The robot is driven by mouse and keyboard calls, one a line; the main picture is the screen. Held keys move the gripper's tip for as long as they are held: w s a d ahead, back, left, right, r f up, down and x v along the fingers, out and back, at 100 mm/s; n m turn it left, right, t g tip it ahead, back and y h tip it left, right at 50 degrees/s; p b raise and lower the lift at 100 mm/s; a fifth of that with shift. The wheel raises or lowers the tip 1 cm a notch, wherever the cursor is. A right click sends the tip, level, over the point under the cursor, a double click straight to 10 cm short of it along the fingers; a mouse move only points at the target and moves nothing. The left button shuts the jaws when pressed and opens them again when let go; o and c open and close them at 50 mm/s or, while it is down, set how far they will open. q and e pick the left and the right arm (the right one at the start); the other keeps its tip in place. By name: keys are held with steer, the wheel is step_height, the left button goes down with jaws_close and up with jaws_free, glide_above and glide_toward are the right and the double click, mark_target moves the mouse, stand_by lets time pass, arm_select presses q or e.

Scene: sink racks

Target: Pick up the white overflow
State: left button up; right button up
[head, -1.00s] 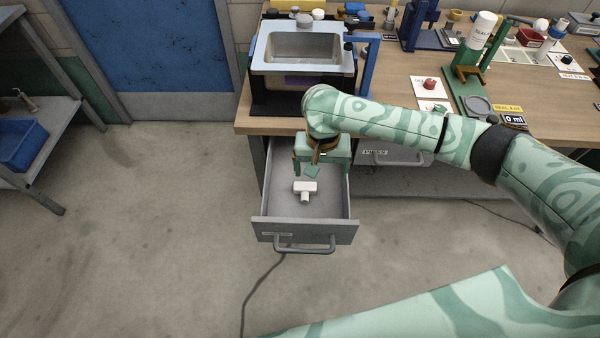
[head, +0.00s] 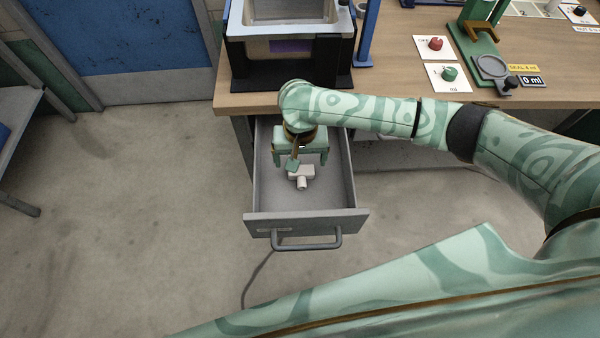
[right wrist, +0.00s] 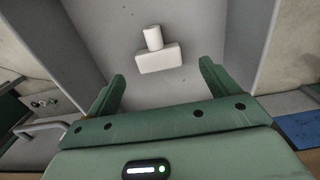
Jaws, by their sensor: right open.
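The white overflow (head: 302,183) is a small T-shaped piece, a short bar with a stub. It lies on the floor of the open grey drawer (head: 335,190). In the right wrist view the overflow (right wrist: 158,58) lies just beyond the fingertips, with its stub pointing away from the gripper. My right gripper (head: 300,163) is open and empty, with its fingers pointing down into the drawer. In the right wrist view the gripper (right wrist: 162,74) shows its two green fingers spread, and the overflow is not between them. My left gripper is not in view.
Above is the wooden bench (head: 390,85) with a black-framed sink (head: 290,60), a green stand (head: 478,40) and cards with red and green knobs. The floor left of the drawer is clear.

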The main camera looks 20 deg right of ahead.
mark_target(301, 171)
steer(key=f+b, duration=0.4)
steer(key=f, duration=0.1)
steer(key=shift+s+f, duration=0.2)
steer(key=shift+r, duration=0.25)
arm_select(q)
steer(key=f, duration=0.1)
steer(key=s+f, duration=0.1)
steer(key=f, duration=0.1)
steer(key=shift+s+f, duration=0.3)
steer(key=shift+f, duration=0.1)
arm_select(e)
steer(key=c, duration=1.1)
steer(key=shift+o, duration=0.2)
